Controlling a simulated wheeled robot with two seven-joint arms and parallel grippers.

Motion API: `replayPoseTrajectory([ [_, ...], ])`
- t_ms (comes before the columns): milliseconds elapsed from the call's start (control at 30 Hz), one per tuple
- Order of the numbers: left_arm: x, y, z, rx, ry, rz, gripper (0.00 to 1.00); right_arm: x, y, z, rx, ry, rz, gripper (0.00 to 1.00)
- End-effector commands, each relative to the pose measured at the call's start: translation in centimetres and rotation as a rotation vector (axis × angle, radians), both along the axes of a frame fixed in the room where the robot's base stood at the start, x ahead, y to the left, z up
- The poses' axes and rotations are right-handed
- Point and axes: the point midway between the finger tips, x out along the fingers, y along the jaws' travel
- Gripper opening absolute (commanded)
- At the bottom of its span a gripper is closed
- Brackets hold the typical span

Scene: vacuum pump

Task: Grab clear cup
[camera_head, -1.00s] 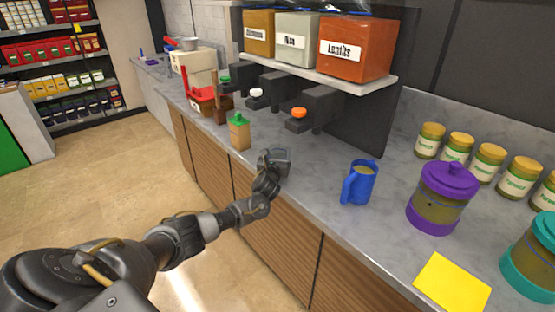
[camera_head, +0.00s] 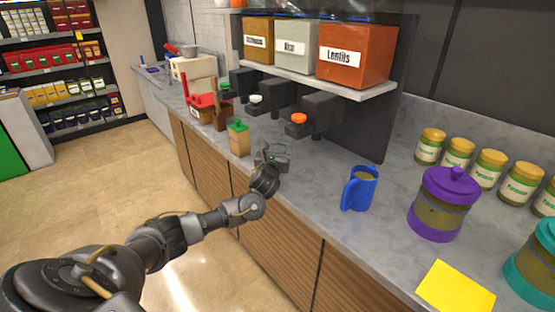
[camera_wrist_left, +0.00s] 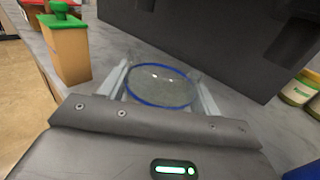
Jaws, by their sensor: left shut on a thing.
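A clear cup with a blue rim (camera_wrist_left: 160,86) shows in the left wrist view, between the two fingers of my left gripper (camera_wrist_left: 162,88). The fingers touch it on both sides, so the gripper is shut on the cup. In the head view my left gripper (camera_head: 272,157) is over the grey counter, in front of the dispensers. The cup is too small and too covered by the gripper to make out there. My right gripper is not in view.
A green-lidded box (camera_head: 238,138) stands just left of my gripper, and a blue mug (camera_head: 359,188) stands to the right. Black dispensers (camera_head: 318,115) are behind it under the shelf (camera_head: 375,91). A purple-lidded jar (camera_head: 441,205) and yellow sheet (camera_head: 455,288) are farther right.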

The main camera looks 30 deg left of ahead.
Motion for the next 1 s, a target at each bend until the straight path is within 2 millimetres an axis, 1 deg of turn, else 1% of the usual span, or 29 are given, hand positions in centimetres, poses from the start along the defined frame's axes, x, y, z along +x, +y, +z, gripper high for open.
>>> replayPoseTrajectory([
  [33, -0.9, -0.6, 1.1, -0.001, -0.004, -0.005, 0.41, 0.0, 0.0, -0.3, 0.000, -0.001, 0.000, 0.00],
  [100, -2.0, -1.3, 2.7, -0.001, -0.003, -0.005, 0.41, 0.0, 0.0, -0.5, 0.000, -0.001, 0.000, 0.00],
  [167, -3.4, -2.3, 3.0, -0.002, -0.001, -0.005, 0.41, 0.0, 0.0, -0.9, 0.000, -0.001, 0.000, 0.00],
  [300, -5.9, -3.9, 4.4, -0.003, 0.000, -0.005, 0.41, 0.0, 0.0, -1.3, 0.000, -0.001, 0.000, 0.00],
  [433, -7.6, -5.0, 5.3, -0.004, 0.002, -0.004, 0.41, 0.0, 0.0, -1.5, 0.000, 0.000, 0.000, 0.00],
  [500, -8.2, -5.3, 5.9, -0.002, 0.000, -0.002, 0.41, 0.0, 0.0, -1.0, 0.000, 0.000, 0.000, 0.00],
  [700, -9.1, -5.9, 6.3, 0.001, 0.001, -0.001, 0.41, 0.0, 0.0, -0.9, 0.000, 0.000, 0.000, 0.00],
  [867, -9.4, -6.1, 6.2, -0.001, 0.002, -0.006, 0.41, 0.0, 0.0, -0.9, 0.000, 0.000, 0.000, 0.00],
  [967, -9.8, -7.0, 5.4, -0.001, 0.006, -0.046, 0.41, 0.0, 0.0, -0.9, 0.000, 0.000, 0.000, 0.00],
  [1000, -10.1, -7.8, 4.9, -0.001, 0.006, -0.078, 0.41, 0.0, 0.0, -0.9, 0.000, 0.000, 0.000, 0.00],
])
